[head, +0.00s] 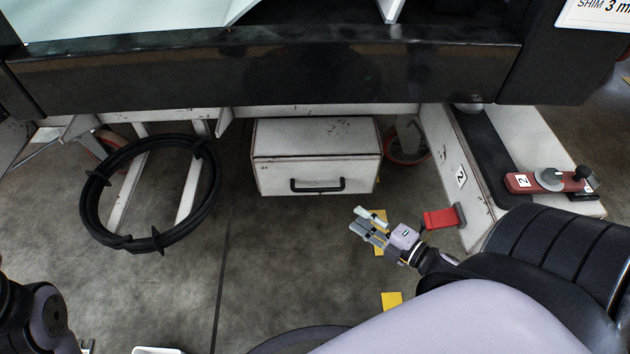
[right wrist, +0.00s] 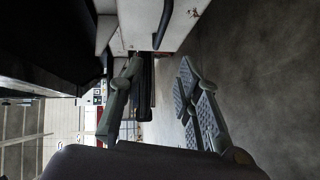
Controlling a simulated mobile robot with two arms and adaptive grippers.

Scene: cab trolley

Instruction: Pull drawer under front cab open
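The drawer (head: 300,140) is a white, scuffed box hanging under the black front edge of the cab, with its front face closed. Its black bar handle (head: 318,187) runs along the lower front. In the right wrist view the drawer (right wrist: 190,12) is at the top, with the dark handle (right wrist: 166,20) showing in part. My right gripper (head: 368,224) is below and right of the handle in the head view, apart from it. In the wrist view its fingers (right wrist: 159,68) are spread with nothing between them.
A black ring-shaped hose (head: 90,210) hangs left of the drawer. An orange-rimmed caster (head: 408,150) is behind it at right.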

